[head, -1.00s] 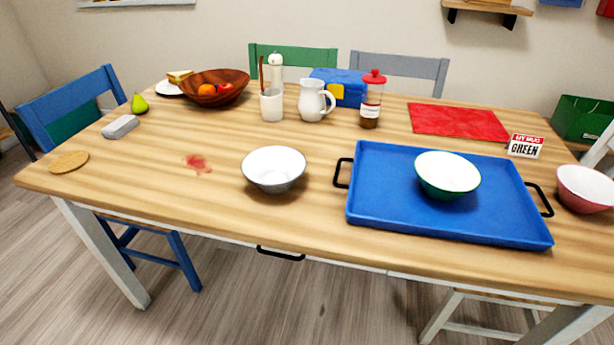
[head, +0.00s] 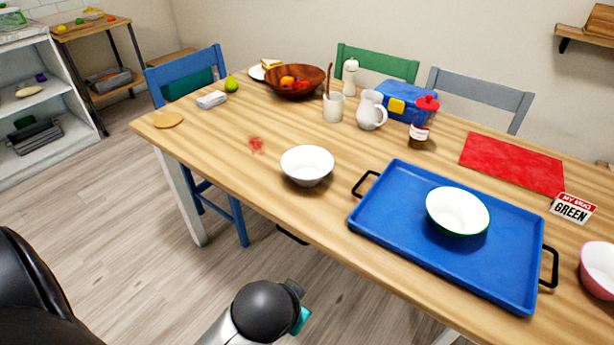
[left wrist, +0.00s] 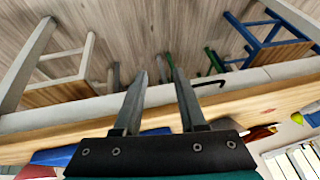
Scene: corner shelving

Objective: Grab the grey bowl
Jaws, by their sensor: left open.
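The grey bowl (head: 307,166) stands upright near the table's front edge, left of the blue tray. It is white inside and looks empty. A part of my arm (head: 262,312) shows low in the head view, in front of the table and well apart from the bowl; its fingers are not seen there. In the left wrist view my left gripper (left wrist: 160,72) is open with nothing between its fingers. That view shows the table edge behind the fingers, upside down, and I cannot make out the grey bowl in it. My right gripper is not in view.
The blue tray (head: 400,235) holds a white bowl with a green rim (head: 458,210). A pink bowl (head: 598,268) is at the right edge. A blue chair (head: 190,75) stands at the table's left end. The tabletop around the grey bowl is clear, except for a red stain (head: 256,145).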

